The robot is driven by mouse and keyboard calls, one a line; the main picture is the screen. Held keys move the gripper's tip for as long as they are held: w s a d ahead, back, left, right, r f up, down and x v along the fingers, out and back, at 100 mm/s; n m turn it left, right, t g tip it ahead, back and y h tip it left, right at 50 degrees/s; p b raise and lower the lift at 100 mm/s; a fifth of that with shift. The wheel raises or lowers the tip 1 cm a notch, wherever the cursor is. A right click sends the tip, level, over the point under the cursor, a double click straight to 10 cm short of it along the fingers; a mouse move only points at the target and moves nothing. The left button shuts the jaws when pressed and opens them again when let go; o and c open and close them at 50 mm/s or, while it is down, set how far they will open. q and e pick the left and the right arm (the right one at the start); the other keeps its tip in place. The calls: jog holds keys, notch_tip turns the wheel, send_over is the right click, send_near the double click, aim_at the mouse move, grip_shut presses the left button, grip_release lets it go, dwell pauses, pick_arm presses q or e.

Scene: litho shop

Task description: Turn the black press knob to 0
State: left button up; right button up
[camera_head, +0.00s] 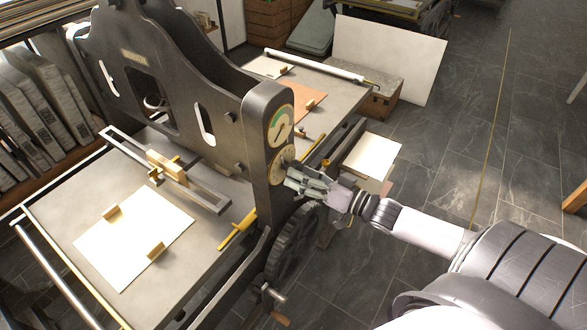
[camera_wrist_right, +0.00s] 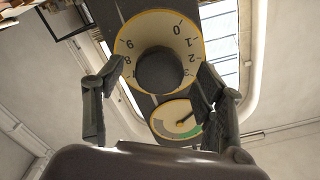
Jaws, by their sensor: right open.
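The black press knob (camera_wrist_right: 162,72) faces the right wrist camera. It sits on a cream dial plate (camera_wrist_right: 140,28) with a yellow rim and black numerals, 0 near the upper right. I see no clear pointer mark on the knob, so its setting cannot be told. The dial plate (camera_head: 279,160) also shows on the press side in the head view, with the knob mostly hidden by my gripper. My right gripper (camera_head: 295,181) is open in front of the dial. In the wrist view its fingers (camera_wrist_right: 155,88) stand either side of the knob, with gaps between. My left gripper is not in view.
A round gauge (camera_head: 280,126) with a green band sits just above the dial. The dark press frame (camera_head: 258,200) and a large gear wheel (camera_head: 292,245) are close to my right gripper. The press bed (camera_head: 70,205) holds white paper. Floor (camera_head: 440,150) is clear beyond my right arm.

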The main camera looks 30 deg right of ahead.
jog(key=shift+x, duration=1.5)
jog(key=shift+c, duration=0.3)
jog(key=c, duration=1.1)
